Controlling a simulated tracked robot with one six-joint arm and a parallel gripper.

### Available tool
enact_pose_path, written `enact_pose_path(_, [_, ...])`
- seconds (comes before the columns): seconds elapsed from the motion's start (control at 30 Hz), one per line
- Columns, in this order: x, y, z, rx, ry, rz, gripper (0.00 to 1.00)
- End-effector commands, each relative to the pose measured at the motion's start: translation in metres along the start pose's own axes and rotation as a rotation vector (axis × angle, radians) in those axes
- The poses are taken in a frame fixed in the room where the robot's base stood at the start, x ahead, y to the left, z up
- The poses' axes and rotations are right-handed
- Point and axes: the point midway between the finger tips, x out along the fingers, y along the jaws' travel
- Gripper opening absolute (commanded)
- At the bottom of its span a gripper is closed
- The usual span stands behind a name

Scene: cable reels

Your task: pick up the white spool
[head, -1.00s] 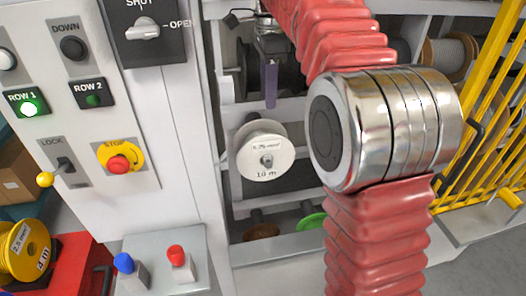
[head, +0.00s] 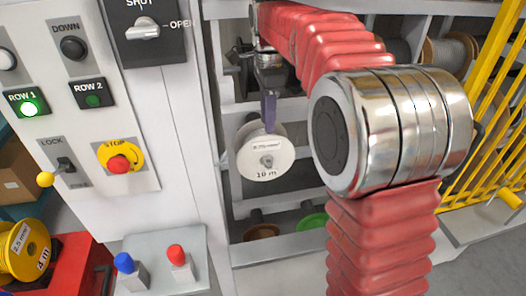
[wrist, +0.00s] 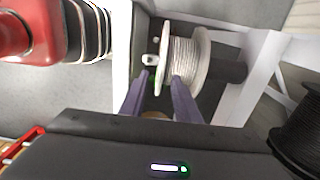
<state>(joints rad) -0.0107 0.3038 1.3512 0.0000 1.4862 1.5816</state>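The white spool (head: 262,158) sits on the rack with its labelled round face, marked "10 m", toward the head camera. My gripper (head: 269,130) is above it, its purple fingers pointing down and overlapping the spool's top edge in the head view. In the wrist view the white spool (wrist: 188,62) shows side-on, wound with pale cable. My gripper (wrist: 159,78) is open there; the labelled flange lies between the lines of the two fingers, with the right finger over the wound cable. I cannot tell whether either finger touches it.
A green reel (head: 313,223) and a brown reel (head: 262,231) are lower on the rack. A black reel (wrist: 300,130) stands at the right in the wrist view. The control panel (head: 150,100) is left of the spool; a yellow barrier (head: 495,130) stands at right.

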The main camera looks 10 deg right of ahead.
Motion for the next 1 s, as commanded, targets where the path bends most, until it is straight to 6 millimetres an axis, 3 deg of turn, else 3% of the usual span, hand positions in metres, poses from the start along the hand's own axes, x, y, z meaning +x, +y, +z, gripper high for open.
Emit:
enact_pose_path(0.4, [0.046, -0.003, 0.003, 0.000, 0.000, 0.001, 0.29])
enact_pose_path(1.0, [0.047, -0.003, 0.003, 0.000, 0.000, 0.000, 0.26])
